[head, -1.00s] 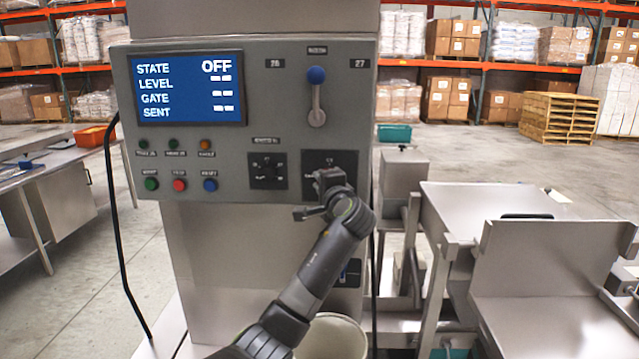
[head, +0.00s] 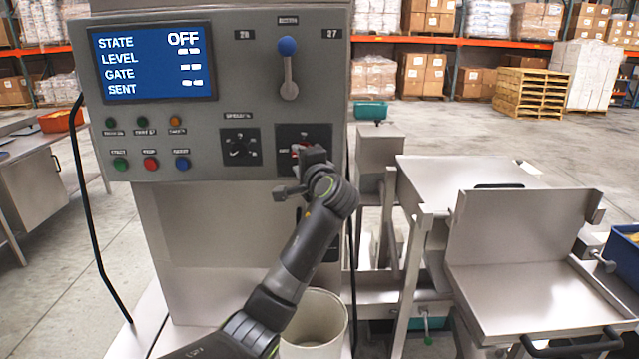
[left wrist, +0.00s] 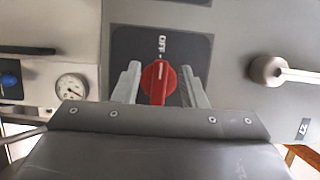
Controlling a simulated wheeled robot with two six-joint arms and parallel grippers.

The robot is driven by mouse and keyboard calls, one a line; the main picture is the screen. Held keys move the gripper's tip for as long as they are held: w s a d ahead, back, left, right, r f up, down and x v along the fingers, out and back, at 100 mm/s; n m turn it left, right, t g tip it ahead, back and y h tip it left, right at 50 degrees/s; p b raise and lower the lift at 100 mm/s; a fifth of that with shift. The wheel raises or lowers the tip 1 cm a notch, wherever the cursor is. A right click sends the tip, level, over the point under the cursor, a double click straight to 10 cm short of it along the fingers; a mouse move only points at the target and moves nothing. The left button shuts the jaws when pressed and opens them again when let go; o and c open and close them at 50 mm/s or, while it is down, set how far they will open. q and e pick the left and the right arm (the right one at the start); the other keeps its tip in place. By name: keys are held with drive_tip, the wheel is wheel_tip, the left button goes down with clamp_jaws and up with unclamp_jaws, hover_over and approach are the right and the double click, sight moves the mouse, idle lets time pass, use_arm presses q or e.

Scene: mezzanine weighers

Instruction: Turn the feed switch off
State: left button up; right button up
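The feed switch is a red knob (left wrist: 158,84) on a dark square plate (left wrist: 133,42) of the grey control panel (head: 225,65). In the left wrist view its white mark points up toward the printed word OFF. My left gripper (left wrist: 160,78) is at the knob, with one pale finger on each side. Narrow gaps seem to show between fingers and knob. In the head view my left gripper (head: 296,172) hides most of the knob; a bit of red shows. The panel's blue screen (head: 152,62) reads STATE OFF. My right gripper is out of view.
A blue-tipped lever (head: 288,70) is above the switch. A smaller black dial (head: 239,147) and coloured buttons (head: 151,163) are to its left. A pale bin (head: 313,325) stands below. Steel weigher frames (head: 470,180) stand to the right.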

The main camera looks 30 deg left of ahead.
use_arm(q)
drive_tip(key=b+v, duration=0.3)
drive_tip(key=v, duration=1.1)
drive_tip(key=shift+d+b, duration=0.35)
drive_tip(key=shift+s, duration=0.15)
